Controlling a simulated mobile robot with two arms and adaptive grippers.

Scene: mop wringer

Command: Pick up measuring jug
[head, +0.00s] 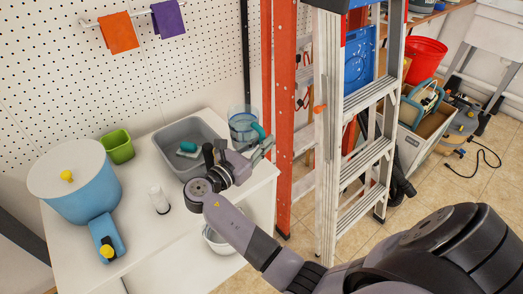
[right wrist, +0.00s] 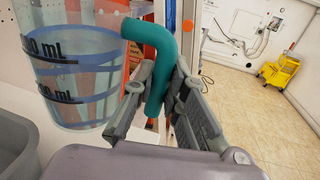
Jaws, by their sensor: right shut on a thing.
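The measuring jug (head: 241,127) is clear, with blue bands and a teal handle, at the back right corner of the white table. It also shows upright in the right wrist view (right wrist: 75,70), with "mL" marks on its side. My right gripper (head: 262,145) is at the jug's right side, shut on the teal handle (right wrist: 160,50). In the right wrist view the fingers of my right gripper (right wrist: 158,98) sit on either side of the handle. I cannot tell whether the jug's base touches the table. My left gripper is not in view.
The white table (head: 150,235) holds a grey basin (head: 163,140), a green pot (head: 118,147), a white bottle (head: 158,198) and a blue lidded canister (head: 82,190). An orange and grey stepladder (head: 330,150) stands close right of the table. A yellow mop wringer bucket (right wrist: 280,72) is far across the floor.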

